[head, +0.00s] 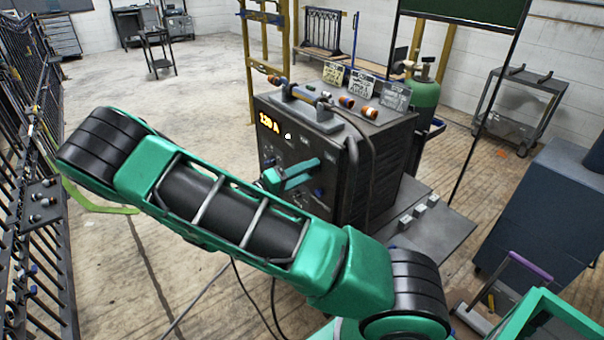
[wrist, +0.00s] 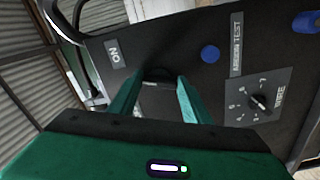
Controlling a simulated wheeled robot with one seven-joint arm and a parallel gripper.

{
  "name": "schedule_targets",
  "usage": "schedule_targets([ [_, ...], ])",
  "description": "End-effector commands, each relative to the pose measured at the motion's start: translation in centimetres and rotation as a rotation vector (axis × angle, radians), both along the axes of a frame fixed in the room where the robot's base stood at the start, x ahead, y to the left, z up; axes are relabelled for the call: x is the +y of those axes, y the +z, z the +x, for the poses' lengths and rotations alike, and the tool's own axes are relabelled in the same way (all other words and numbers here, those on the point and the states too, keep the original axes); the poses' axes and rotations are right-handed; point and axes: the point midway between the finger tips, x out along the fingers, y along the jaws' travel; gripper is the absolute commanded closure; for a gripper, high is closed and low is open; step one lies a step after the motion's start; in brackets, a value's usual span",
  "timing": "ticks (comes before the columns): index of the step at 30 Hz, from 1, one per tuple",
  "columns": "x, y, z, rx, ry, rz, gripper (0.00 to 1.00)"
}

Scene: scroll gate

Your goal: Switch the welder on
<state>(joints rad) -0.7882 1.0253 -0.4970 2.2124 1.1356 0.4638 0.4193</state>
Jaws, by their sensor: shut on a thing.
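The welder (head: 380,150) is a dark box with a lit orange "120 A" display (head: 268,122) on its front. In the wrist view its panel (wrist: 195,35) shows a label reading "ON" (wrist: 114,54). My gripper (wrist: 158,82) is at the panel, its green fingers shut on a dark switch (wrist: 158,73) that shows only in part between the fingertips. The switch's exact position cannot be told. In the head view my gripper (head: 290,176) is at the welder's front, partly hidden by my arm.
Beside the fingers are a blue button (wrist: 209,54), an "ARGON TEST" label (wrist: 236,45) and a numbered dial (wrist: 260,102). A torch and cable lie on the welder's top. A green gas cylinder (head: 424,92) stands behind it. A dark barred gate (head: 38,220) is at the left.

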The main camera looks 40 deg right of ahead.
Motion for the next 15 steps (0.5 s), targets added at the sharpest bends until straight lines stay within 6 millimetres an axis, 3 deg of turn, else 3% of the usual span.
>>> schedule_targets([
  [15,-0.05,-0.49,-0.11,-0.295,-0.005,0.016,0.79],
])
